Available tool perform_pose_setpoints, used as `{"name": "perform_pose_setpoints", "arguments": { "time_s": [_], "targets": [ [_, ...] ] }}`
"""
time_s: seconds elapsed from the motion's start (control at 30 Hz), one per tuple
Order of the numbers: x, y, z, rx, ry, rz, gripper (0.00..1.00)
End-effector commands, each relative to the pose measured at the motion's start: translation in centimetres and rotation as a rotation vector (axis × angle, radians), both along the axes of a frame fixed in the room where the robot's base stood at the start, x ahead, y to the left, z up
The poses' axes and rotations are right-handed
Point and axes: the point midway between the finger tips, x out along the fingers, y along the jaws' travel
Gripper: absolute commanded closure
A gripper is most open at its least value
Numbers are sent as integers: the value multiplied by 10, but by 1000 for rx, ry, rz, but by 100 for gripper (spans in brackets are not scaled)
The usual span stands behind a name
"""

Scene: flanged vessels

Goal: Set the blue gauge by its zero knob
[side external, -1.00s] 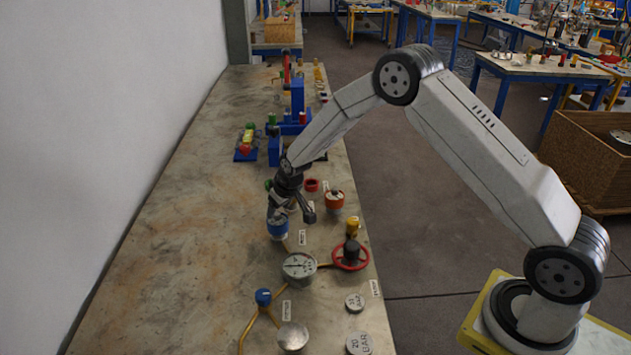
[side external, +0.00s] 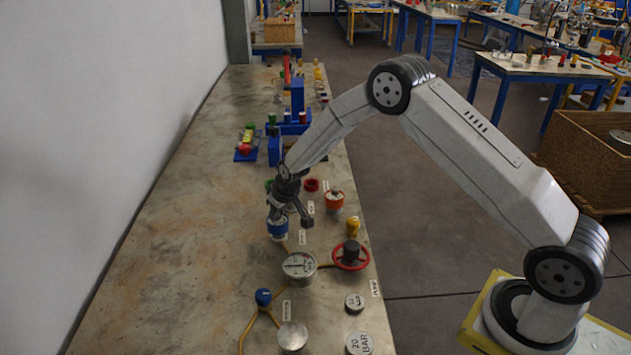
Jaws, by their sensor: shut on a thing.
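A round white-faced gauge (side external: 299,267) with a grey rim stands on the bench; its needle is too small to read surely. A blue knob-like piece (side external: 278,229) with a pale base is behind it to the left, where a yellow pipe runs towards the gauge. My gripper (side external: 289,218) is over this blue piece and shut on it; the fingers partly hide its top. One dark finger shows to the right. A second blue knob (side external: 263,297) sits on yellow piping nearer the camera.
A red handwheel (side external: 350,256) and yellow fitting (side external: 352,227) stand right of the gauge. An orange-topped vessel (side external: 334,200) is behind them. Silver discs (side external: 359,343) and a silver cap (side external: 292,336) are in front. The bench's left side (side external: 170,260) is clear.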

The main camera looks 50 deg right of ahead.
Motion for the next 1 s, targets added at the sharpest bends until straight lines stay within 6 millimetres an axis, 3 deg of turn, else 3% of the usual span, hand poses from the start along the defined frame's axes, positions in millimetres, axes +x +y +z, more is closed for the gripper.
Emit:
{"name": "perform_pose_setpoints", "arguments": {
  "time_s": [0.47, 1.0],
  "targets": [
    [0, -1, 0, 0, 1, 50, 100],
    [0, -2, 0, 1, 0, 251, 100]
  ]
}}
